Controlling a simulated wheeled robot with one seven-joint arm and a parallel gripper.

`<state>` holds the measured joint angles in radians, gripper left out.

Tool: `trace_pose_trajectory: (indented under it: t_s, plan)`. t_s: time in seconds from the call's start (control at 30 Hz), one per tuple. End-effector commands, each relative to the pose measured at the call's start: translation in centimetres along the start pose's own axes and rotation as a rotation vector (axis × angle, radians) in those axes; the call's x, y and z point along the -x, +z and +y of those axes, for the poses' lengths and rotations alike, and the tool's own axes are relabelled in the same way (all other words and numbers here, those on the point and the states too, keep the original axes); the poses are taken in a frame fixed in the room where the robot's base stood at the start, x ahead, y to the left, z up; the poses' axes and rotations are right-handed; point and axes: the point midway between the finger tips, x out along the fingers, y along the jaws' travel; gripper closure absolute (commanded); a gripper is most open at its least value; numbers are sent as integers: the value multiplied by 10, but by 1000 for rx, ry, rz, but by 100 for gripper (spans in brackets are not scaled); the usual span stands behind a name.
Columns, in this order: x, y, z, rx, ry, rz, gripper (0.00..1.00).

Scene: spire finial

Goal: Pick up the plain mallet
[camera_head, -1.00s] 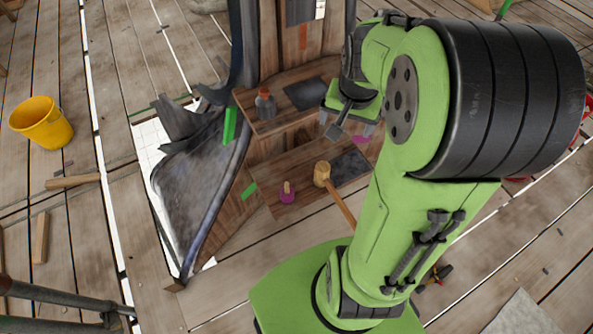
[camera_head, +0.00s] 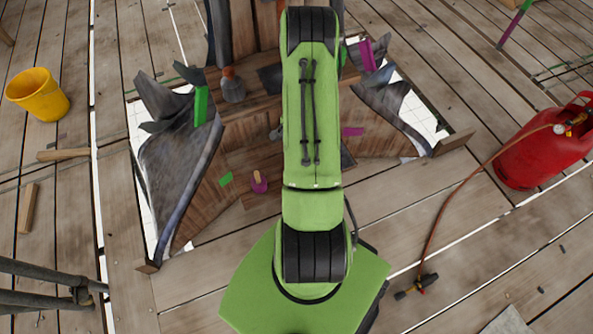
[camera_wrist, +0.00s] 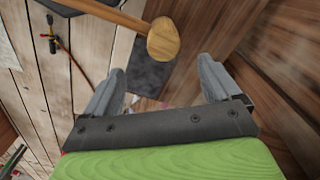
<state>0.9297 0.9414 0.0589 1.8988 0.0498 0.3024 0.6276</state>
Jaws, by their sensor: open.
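The plain wooden mallet (camera_wrist: 164,40) shows in the wrist view, its rounded pale head near the top centre and its handle running to the upper left. My gripper (camera_wrist: 161,66) is open and empty, its two grey fingers spread below the mallet head in that picture. The mallet appears apart from both fingers. In the head view my green arm hides the mallet and most of my gripper.
A yellow bucket (camera_head: 38,95) stands left, a red gas cylinder (camera_head: 545,150) right.

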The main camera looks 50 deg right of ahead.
Motion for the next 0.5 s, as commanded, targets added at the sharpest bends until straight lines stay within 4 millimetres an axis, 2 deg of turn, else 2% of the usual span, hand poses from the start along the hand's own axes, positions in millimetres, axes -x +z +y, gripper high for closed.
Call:
trace_pose_trajectory:
  t_s: [0.03,0.2,0.37,0.5]
  plan:
    - [-18,1,0,0,2,-3,10]
    - [-54,0,0,1,0,-1,10]
    - [-68,0,-1,1,0,0,10]
    - [-90,0,-4,2,0,-1,10]
